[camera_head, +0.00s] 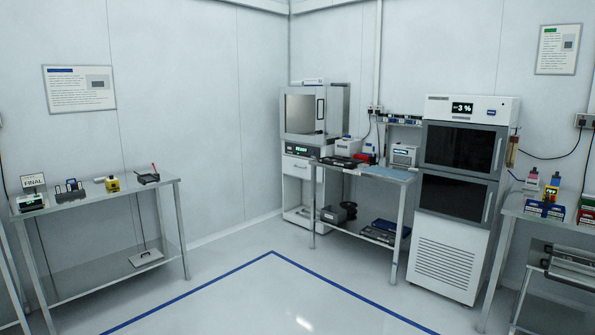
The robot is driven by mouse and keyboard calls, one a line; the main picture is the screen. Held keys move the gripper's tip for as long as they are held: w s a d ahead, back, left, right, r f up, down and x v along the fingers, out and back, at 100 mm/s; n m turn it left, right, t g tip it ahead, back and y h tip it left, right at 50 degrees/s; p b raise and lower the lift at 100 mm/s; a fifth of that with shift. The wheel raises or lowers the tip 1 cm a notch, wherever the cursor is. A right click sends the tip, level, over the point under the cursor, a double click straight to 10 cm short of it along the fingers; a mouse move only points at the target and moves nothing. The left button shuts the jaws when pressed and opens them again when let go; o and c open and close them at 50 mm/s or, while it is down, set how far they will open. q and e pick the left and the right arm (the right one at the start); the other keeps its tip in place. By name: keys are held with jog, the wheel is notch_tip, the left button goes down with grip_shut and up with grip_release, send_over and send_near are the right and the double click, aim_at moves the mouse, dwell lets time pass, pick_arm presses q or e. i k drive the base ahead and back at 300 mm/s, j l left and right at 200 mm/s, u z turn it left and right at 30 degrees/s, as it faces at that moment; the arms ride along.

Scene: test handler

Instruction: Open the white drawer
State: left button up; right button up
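A white drawer front (295,168) with a small dark handle sits in the white cabinet (292,205) in the back corner. It looks shut. Above it is a green-lit display panel and a machine (305,114) with a grey window door. The right part of the drawer's cabinet is partly hidden by the table beside it. Neither of my grippers shows in this view.
A metal table (397,176) with trays and boxes stands right of the cabinet. A tall white unit (448,255) with two dark doors stands further right. Side tables stand at left (90,197) and far right. The floor (265,295) inside the blue lines is clear.

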aim_at(309, 166)
jog(key=i+u, duration=0.15)
jog(key=i, duration=4.7)
jog(key=l, duration=0.1)
